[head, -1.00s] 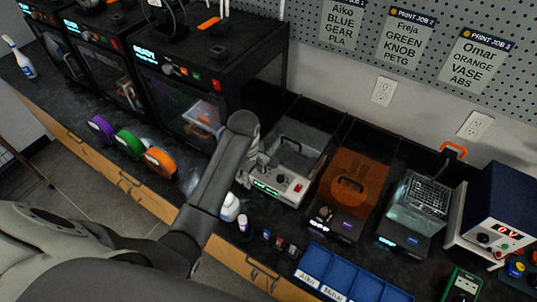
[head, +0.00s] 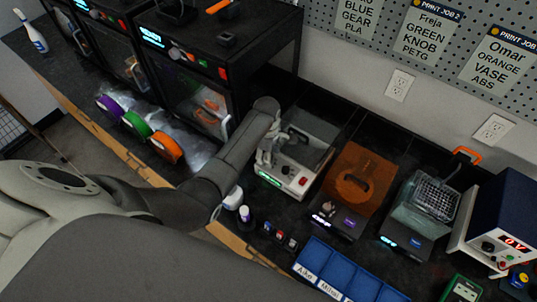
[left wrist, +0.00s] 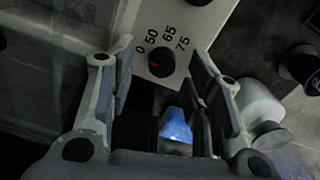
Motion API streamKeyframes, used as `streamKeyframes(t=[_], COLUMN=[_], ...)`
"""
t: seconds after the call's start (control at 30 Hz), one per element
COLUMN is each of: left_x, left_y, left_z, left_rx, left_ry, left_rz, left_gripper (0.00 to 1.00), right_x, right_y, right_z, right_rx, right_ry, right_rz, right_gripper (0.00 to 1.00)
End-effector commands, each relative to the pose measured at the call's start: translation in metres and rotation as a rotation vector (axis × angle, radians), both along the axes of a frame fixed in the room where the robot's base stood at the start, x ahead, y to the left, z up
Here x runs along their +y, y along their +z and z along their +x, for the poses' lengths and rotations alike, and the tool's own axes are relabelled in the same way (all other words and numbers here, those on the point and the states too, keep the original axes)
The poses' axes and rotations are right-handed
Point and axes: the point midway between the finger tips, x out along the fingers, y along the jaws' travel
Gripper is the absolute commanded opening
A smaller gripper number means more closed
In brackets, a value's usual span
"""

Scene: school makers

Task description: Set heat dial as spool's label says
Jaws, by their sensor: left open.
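The heat dial (left wrist: 162,62) is a black knob on a white panel, ringed by the labels 0, 50, 65 and 75. Its red mark points left, nearest the 0. My left gripper (left wrist: 168,85) is open, with the dial between and just beyond its fingertips, not gripped. My right gripper is out of view.
Black printers (head: 190,85) stand behind the spools. An orange-lidded unit (head: 357,180) and a basket tank (head: 425,205) stand right of the machine. Small bottles (head: 244,213) and blue bins (head: 340,272) are in front. Job cards (head: 428,35) hang on the pegboard.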

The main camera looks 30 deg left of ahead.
Motion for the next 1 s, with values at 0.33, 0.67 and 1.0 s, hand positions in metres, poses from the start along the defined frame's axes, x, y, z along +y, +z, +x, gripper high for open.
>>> streamKeyframes(t=[0.33,0.67,1.0], left_x=[0.000,0.000,0.000], left_y=[-0.016,-0.016,-0.016], left_z=[0.000,0.000,0.000], left_rx=[0.001,0.000,0.001], left_ry=[-0.001,-0.001,-0.002], left_rz=[0.000,0.000,0.000], left_gripper=[0.46,0.33,0.00], right_x=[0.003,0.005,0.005], right_y=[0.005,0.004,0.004], right_z=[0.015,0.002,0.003], right_rx=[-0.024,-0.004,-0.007], right_ry=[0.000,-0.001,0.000], right_rz=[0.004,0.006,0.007], right_gripper=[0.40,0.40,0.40])
